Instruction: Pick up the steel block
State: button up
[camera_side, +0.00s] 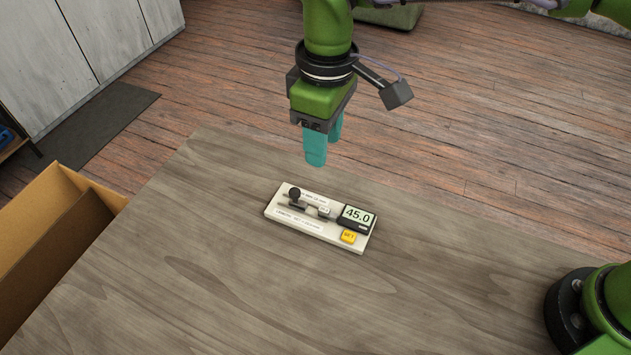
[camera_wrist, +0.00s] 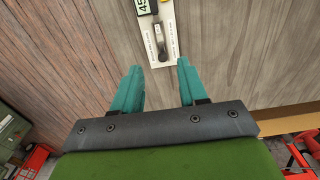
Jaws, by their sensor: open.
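My gripper (camera_side: 323,150) has two teal fingers pointing down, and it is held above the table, beyond the white gauge board (camera_side: 325,237) in the side view. In the wrist view its fingers (camera_wrist: 160,72) are apart, with nothing between them. The gauge board bears a black knob, a thin rail, a display (camera_side: 356,218) reading 45.0 and a yellow button (camera_side: 348,236). A small greyish piece (camera_side: 323,212) sits on the rail; I cannot tell whether it is the steel block. No separate steel block shows clearly. The wrist view shows part of the board (camera_wrist: 169,28) beyond the fingertips.
The grey wooden table (camera_side: 200,270) is clear around the board. An open cardboard box (camera_side: 60,230) stands at the table's left edge. A dark mat (camera_side: 100,120) lies on the plank floor. Red items (camera_wrist: 300,155) show at the wrist view's lower right.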

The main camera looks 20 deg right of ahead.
send_over(325, 210)
notch_tip(325, 210, down, 11)
jog(key=shift+s+a+f, duration=0.15)
jog(key=shift+f, duration=0.05)
jog(key=f, duration=0.5)
jog(key=shift+d+f, duration=0.2)
jog(key=shift+f, duration=0.1)
grip_shut()
